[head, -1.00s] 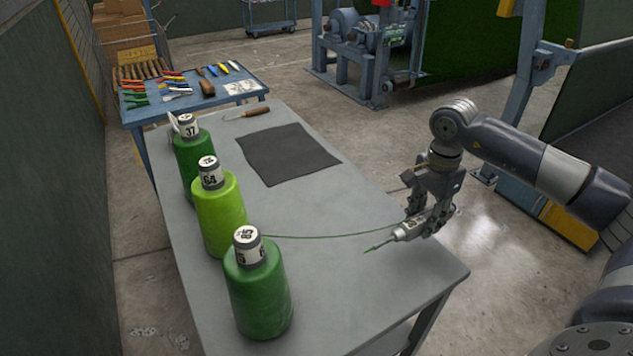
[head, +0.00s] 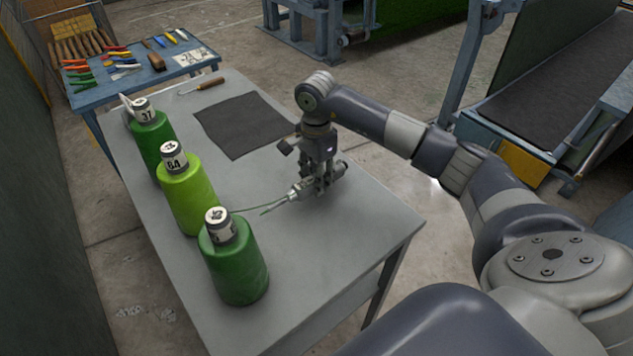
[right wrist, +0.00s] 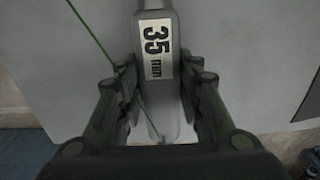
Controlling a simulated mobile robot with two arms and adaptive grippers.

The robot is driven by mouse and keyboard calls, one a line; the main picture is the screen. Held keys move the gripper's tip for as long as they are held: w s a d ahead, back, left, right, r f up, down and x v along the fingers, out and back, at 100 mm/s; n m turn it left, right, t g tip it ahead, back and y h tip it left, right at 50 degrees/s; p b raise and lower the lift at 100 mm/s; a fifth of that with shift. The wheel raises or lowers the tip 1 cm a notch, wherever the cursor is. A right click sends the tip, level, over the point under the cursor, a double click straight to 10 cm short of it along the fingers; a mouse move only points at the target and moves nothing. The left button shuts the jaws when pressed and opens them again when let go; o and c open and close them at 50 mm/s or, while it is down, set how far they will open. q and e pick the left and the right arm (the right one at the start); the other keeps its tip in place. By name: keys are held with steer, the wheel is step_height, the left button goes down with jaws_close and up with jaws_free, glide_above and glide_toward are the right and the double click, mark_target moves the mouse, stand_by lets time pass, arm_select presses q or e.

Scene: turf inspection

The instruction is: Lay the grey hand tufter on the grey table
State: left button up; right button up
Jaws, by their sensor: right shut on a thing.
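My right gripper (head: 322,180) is shut on the grey hand tufter (head: 298,190), over the right part of the grey table (head: 330,240). The tufter's green tip points left, towards the cones, and a green yarn runs from it to the cones. I cannot tell whether the tufter touches the table. In the right wrist view the tufter (right wrist: 157,85) lies between the two fingers of the gripper (right wrist: 160,105) and bears a "35 mm" label. My left gripper is not in view.
Several green yarn cones, the nearest dark green (head: 235,265), stand along the table's left side. A dark cloth (head: 242,125) and a wooden-handled hook (head: 208,84) lie behind. A blue tool table (head: 140,75) stands further back. The table's front right is bare.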

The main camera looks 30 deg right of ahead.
step_height(320, 180, down, 2)
steer(key=shift+s+f+p, duration=0.1)
steer(key=shift+p, duration=0.4)
steer(key=shift+f, duration=0.35)
steer(key=o, duration=1.3)
steer(key=shift+c, duration=0.2)
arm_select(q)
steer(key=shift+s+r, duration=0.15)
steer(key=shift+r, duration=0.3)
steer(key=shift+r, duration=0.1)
